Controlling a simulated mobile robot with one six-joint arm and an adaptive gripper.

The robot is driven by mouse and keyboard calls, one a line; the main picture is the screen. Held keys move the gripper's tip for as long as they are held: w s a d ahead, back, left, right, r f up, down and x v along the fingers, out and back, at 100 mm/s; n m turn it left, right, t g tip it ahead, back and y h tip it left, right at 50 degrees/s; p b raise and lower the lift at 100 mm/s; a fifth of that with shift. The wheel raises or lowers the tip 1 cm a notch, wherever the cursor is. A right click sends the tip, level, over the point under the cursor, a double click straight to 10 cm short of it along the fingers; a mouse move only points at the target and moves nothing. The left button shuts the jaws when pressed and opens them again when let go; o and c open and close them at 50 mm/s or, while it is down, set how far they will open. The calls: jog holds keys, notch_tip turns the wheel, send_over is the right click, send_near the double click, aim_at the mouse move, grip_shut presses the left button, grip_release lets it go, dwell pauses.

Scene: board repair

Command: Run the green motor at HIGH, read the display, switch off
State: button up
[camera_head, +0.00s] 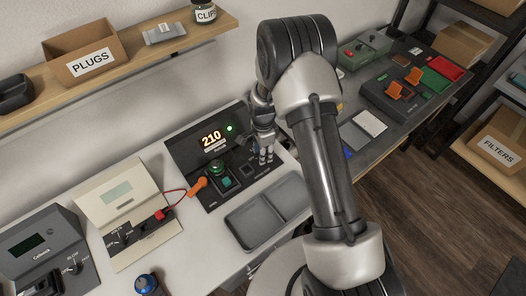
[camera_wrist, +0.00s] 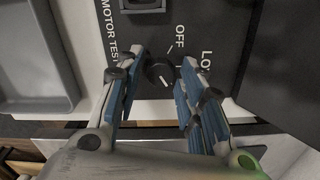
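The motor test station (camera_head: 184,151) is a dark panel with a lit display (camera_head: 211,138) that reads 210. A green lamp (camera_head: 229,128) glows beside the display. A green motor (camera_head: 217,169) sits in the station, left of my gripper (camera_head: 266,157). In the wrist view a round black knob (camera_wrist: 159,73) lies between the fingers of my gripper (camera_wrist: 161,62), near the labels OFF and LO, the latter partly hidden. The fingers are apart, one on each side of the knob; I cannot tell whether they touch it. No HIGH label is readable.
An empty grey tray (camera_head: 246,226) lies in front of the station. An orange-handled probe (camera_head: 197,186) on a red lead runs from a beige meter (camera_head: 107,204) at left. A dark Caltech-like labelled device (camera_head: 42,240) stands further left. A shelf (camera_head: 120,72) overhangs the back.

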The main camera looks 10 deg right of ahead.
grip_shut()
jog(key=shift+n, duration=0.3)
jog(key=n, duration=1)
jog(key=shift+n, duration=0.4)
jog(key=n, duration=1.2)
jog(key=shift+p, duration=0.3)
jog(key=shift+n, duration=0.3)
